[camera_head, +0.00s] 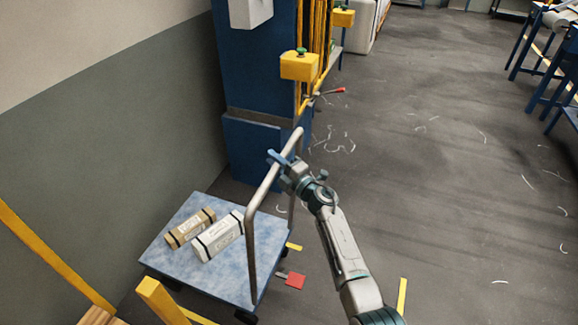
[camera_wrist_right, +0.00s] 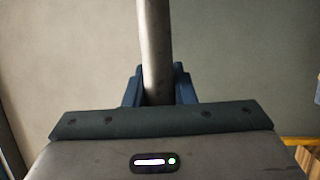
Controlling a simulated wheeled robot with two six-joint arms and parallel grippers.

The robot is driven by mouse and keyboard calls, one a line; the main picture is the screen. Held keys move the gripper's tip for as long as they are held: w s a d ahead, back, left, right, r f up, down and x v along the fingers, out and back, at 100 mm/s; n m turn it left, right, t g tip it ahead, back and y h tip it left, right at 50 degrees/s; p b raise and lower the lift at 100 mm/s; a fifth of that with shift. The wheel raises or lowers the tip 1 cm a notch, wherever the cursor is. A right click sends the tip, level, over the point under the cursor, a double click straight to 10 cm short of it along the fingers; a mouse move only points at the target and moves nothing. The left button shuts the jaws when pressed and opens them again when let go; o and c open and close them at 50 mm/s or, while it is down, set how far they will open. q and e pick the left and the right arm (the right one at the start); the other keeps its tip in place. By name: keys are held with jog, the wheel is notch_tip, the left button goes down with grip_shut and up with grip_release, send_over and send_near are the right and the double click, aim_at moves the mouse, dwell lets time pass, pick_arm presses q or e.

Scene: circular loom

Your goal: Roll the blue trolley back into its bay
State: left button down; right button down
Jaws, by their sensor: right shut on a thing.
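The blue trolley (camera_head: 225,275) stands at the lower left of the head view, beside the grey wall. A brown box and a white box lie on its blue deck. Its grey metal handle (camera_head: 262,190) rises on the right side of the deck. My right gripper (camera_head: 278,158) is shut on the upper bar of this handle. In the right wrist view the handle bar (camera_wrist_right: 154,40) runs between the blue fingers (camera_wrist_right: 158,88). A red flat piece (camera_head: 296,281) shows low beside the trolley's right edge. My left gripper is not in view.
A blue machine column (camera_head: 255,80) with yellow boxes stands just behind the trolley. A yellow post (camera_head: 160,300) and yellow wall rail (camera_head: 50,255) are near its left front. Yellow floor marks (camera_head: 402,296) lie to the right. The grey floor (camera_head: 460,180) further right is mostly clear.

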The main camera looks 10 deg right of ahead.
jog(key=shift+w+a, duration=0.15)
jog(key=shift+a, duration=0.25)
jog(key=c, duration=1.3)
grip_release()
jog(key=shift+o, duration=0.5)
jog(key=shift+w+a+f, duration=0.1)
jog(key=shift+w+a, duration=0.05)
jog(key=shift+a, duration=0.05)
jog(key=b+v, duration=0.1)
jog(key=v, duration=0.9)
jog(key=shift+s+d, duration=0.2)
jog(key=shift+s, duration=0.1)
